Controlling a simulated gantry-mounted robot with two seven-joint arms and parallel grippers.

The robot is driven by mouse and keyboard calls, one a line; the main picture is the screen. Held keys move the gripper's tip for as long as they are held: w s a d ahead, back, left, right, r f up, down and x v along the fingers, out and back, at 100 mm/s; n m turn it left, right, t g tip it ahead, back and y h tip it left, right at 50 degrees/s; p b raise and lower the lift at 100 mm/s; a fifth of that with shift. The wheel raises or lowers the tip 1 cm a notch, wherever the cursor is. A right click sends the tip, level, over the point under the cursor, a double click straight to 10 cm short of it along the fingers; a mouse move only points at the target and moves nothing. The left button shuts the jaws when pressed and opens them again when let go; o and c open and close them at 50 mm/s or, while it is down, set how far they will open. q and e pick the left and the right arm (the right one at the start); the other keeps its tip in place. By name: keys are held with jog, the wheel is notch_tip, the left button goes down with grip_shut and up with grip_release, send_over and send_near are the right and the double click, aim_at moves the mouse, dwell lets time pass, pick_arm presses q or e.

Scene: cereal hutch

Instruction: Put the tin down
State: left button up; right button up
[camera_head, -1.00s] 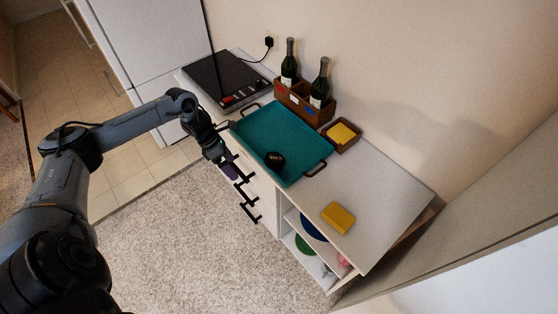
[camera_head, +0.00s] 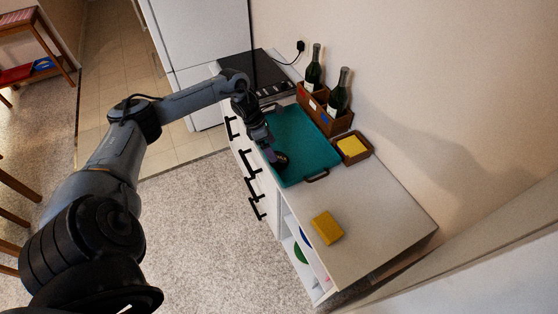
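A small dark round tin (camera_head: 282,161) is at the near left part of the teal tray (camera_head: 308,152) on the counter. My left gripper (camera_head: 274,153) reaches down over the tray from the left, with its fingertips at the tin. The fingers are dark and small against the tin, so I cannot tell whether they are closed on it. I also cannot tell whether the tin touches the tray floor. My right gripper is out of view.
A wooden crate (camera_head: 322,113) with two dark bottles and a small box with a yellow item (camera_head: 352,146) stand behind the tray. A yellow block (camera_head: 327,227) lies on the counter's front right. A black cooktop (camera_head: 257,75) is beyond. The counter right of the tray is mostly clear.

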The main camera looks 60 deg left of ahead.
aim_at(279, 157)
pick_arm(q)
jog(key=shift+x, duration=2.5)
jog(key=shift+w, duration=0.15)
jog(key=c, duration=1.1)
jog(key=shift+o, duration=0.2)
jog(key=shift+r, duration=0.1)
jog(key=shift+r, duration=0.15)
